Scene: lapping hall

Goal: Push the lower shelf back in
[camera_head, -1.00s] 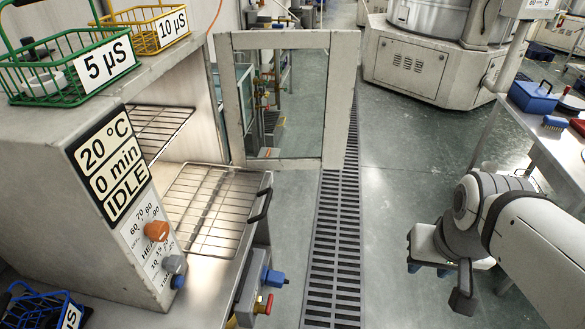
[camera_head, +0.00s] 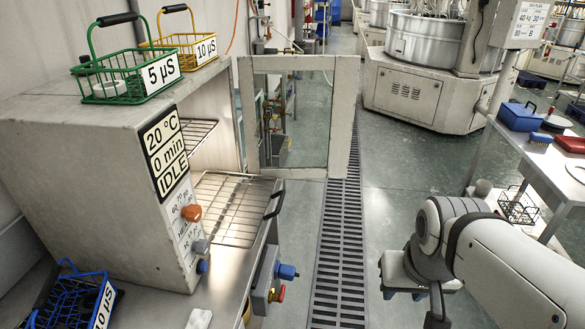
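The oven (camera_head: 80,150) on the left has its chamber open, with a panel reading 20 °C, 0 min, IDLE. The lower shelf (camera_head: 230,210), a wire rack, sticks out of the chamber toward the right. A dark handle (camera_head: 274,203) is at its right end. The upper wire shelf (camera_head: 196,132) sits further inside. The oven door (camera_head: 347,115), with a window, stands open behind the lower shelf. My gripper (camera_head: 420,292) is at lower right, well apart from the shelf and over the floor. Its fingers are partly cut off by the frame and hidden by my wrist, so its opening is unclear.
Green (camera_head: 126,82) and yellow (camera_head: 186,48) wire baskets stand on the oven. A blue basket (camera_head: 70,300) is at lower left. A table (camera_head: 545,165) is at right. Floor along the drain grate (camera_head: 340,240) is clear.

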